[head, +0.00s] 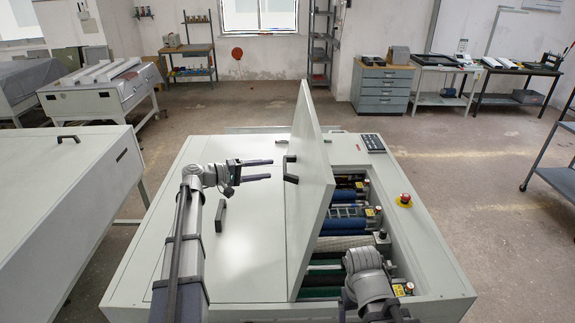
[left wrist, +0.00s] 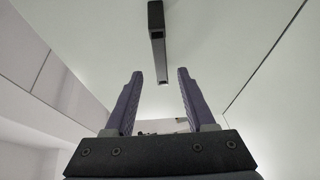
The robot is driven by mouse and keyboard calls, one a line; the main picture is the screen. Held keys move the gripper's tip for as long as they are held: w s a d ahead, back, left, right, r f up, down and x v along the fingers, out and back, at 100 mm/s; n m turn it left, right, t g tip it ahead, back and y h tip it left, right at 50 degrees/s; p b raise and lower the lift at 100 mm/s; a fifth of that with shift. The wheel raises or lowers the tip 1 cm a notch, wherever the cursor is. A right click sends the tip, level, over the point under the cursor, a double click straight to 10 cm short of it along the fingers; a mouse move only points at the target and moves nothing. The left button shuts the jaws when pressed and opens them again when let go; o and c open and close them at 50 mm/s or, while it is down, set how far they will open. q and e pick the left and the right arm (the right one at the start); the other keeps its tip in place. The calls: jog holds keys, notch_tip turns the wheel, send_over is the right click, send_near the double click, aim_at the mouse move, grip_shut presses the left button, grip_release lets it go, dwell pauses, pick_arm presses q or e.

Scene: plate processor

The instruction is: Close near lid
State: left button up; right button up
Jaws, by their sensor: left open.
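A pale grey lid (head: 313,190) of the plate processor (head: 245,150) stands steeply upright in the head view, open over the roller bay (head: 345,215). Its black handle (head: 290,168) is on the left face. My left gripper (head: 264,169) is open, left of this handle and apart from it, with fingers pointing right. In the left wrist view the open fingers (left wrist: 156,75) point toward the lid (left wrist: 215,50), and the handle (left wrist: 156,30) lies ahead between their lines. My right arm shows at lower right in the head view; its gripper is not visible.
A flat panel with a black handle (head: 220,217) lies left of the open lid, beneath my left arm. A red emergency button (head: 405,198) and keypad (head: 373,143) sit on the right side. Another grey machine (head: 60,185) stands at the left.

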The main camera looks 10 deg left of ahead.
aim_at(285, 168)
pick_arm(q)
jog(key=b+x, duration=0.1)
jog(key=x, duration=0.6)
jog(key=shift+w+d+f, duration=0.15)
jog(key=shift+d, duration=0.05)
grip_shut()
dwell(1.3)
